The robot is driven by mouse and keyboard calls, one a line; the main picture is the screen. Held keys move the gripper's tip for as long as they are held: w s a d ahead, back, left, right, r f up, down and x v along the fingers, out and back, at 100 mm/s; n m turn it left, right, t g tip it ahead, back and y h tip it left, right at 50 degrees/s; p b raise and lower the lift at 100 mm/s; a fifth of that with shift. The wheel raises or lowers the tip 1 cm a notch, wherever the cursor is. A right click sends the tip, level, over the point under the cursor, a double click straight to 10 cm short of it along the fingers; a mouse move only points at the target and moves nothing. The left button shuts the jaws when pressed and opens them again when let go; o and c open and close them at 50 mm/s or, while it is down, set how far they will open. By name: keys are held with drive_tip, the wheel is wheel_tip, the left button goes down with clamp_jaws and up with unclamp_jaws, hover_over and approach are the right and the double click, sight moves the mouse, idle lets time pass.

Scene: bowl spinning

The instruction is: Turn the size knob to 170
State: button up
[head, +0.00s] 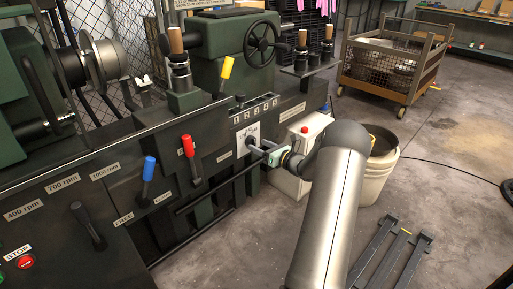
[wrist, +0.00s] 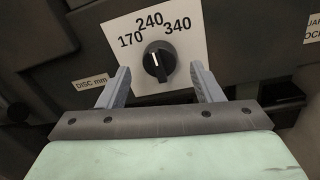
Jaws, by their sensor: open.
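The size knob (wrist: 159,62) is a black round dial on a white plate (wrist: 185,50) marked 170, 240 and 340. Its raised grip stands nearly upright, with its top toward the 240 mark. My gripper (wrist: 160,72) is open. Its two grey fingers stand apart on the left and right of the knob, with a gap on each side, and the knob is not gripped. In the head view my gripper (head: 267,152) is just in front of the white plate (head: 252,137) on the machine front. The knob is too small there to read.
A label "DISC mm" (wrist: 91,82) is left of the plate. Red (head: 188,146), blue (head: 149,168) and yellow (head: 225,68) levers are to the left of my gripper. A white bucket (head: 380,175) stands right of my arm. A wire cart (head: 390,65) is farther back.

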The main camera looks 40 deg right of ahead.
sight(252, 142)
drive_tip(key=shift+w+a, duration=0.2)
drive_tip(key=shift+w, duration=1)
drive_tip(key=c, duration=1)
drive_tip(key=shift+n+b, duration=0.3)
drive_tip(key=shift+b, duration=0.05)
drive_tip(key=n+b, duration=0.3)
drive_tip(key=n, duration=0.2)
drive_tip(key=shift+f, duration=0.15)
drive_tip(key=n+b, duration=0.3)
drive_tip(key=shift+o, duration=0.2)
drive_tip(key=shift+b, duration=0.3)
drive_tip(key=shift+c, duration=0.2)
